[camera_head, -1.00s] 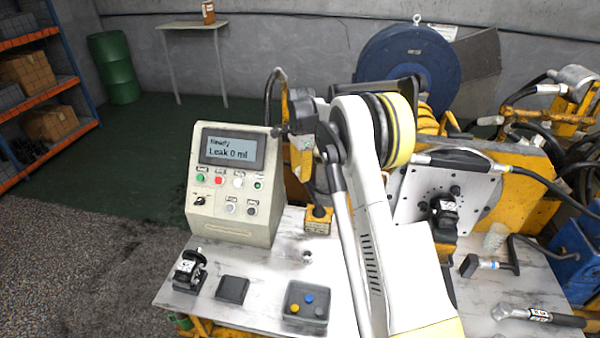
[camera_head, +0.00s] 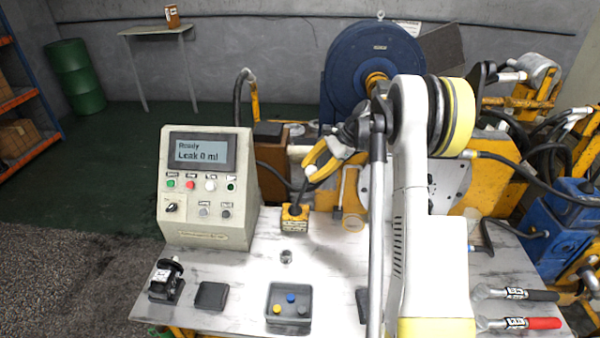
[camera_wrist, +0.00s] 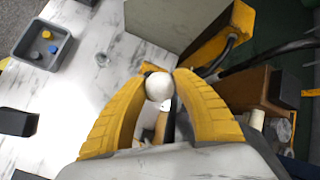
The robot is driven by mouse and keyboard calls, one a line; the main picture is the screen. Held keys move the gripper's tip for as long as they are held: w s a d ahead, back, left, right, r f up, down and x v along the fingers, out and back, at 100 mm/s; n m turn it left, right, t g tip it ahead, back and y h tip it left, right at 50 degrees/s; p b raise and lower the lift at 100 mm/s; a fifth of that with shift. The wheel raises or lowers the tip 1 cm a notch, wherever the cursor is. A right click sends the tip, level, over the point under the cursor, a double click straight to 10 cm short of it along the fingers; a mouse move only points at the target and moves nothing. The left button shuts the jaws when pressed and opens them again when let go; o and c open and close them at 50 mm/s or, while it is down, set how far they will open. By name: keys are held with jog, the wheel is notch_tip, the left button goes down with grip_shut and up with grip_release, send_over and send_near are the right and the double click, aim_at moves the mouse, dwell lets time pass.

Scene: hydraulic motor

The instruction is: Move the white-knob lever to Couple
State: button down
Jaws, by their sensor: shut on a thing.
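The white knob (camera_wrist: 159,87) sits between the two yellow fingertips of my gripper (camera_wrist: 160,76) in the wrist view, and the fingers are shut on it. In the head view my gripper (camera_head: 312,167) comes in from the right at the top of the lever (camera_head: 301,194). The dark lever rises from a small yellow box (camera_head: 294,218) on the bench and leans to the right. The lettering on the box is too small to read.
A control panel (camera_head: 205,185) reading "Ready, Leak 0 ml" stands left of the lever. A grey tray with colored buttons (camera_head: 289,302) lies in front. Motor equipment and hoses crowd the right side. Wrenches (camera_head: 515,293) lie at the bench's right.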

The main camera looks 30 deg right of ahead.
jog(key=shift+s+d+f+t+y+b, duration=0.35)
jog(key=shift+s+d+y, duration=0.15)
jog(key=shift+d, duration=0.2)
jog(key=c, duration=1)
grip_release()
jog(key=shift+s+d, duration=0.1)
jog(key=shift+o, duration=0.2)
notch_tip(320, 180, up, 10)
